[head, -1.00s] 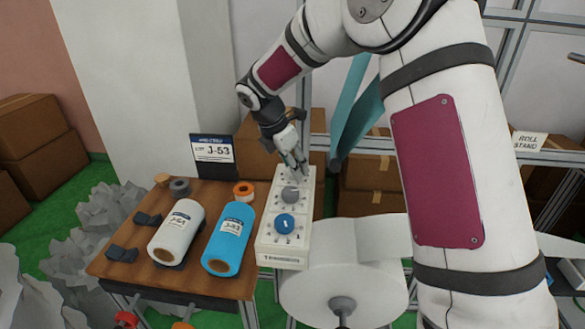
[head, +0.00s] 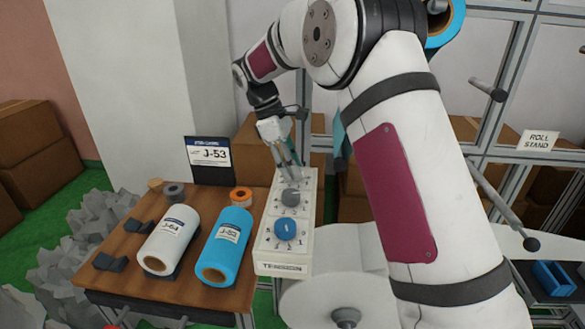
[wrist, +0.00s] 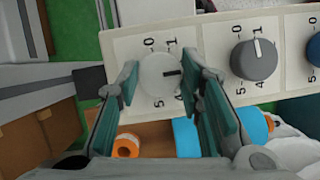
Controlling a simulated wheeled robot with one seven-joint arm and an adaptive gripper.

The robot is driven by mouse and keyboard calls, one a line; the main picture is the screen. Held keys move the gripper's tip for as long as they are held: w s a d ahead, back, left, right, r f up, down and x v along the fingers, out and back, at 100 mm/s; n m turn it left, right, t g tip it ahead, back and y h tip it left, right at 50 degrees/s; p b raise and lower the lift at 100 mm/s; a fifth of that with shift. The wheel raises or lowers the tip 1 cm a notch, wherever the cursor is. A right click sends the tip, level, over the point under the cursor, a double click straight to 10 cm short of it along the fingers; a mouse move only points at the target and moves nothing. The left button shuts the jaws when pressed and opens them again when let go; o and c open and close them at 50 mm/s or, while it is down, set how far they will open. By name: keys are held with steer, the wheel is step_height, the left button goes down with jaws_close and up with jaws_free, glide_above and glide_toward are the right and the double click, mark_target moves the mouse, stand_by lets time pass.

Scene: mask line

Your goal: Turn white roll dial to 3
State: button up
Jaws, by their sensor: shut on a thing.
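The white dial (wrist: 155,82) is on the white panel (wrist: 125,47), between the fingers of my gripper (wrist: 160,88) in the wrist view. My gripper is shut on its sides. The dark pointer mark on the dial points to the right in that view. Printed digits 0 and 1 show above the dial and others below; the fingers hide part of the scale. In the head view my gripper (head: 290,163) reaches down to the far end of the panel (head: 265,245) and mostly covers the white dial.
On the same panel are a grey dial (head: 291,197) and a blue dial (head: 285,229), nearer. Left of it, a wooden table (head: 120,250) holds a white roll (head: 168,240), a blue roll (head: 224,245), a sign (head: 209,154) and tape rolls. A large white roll (head: 340,275) sits right.

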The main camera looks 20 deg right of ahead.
steer(key=shift+w+f+m+g+y+b, duration=0.1)
steer(key=shift+m+g+y+b, duration=0.45)
steer(key=shift+m, duration=1.35)
steer(key=o, duration=1.1)
steer(key=shift+o, duration=0.2)
steer(key=v, duration=1.2)
steer(key=shift+d, duration=0.15)
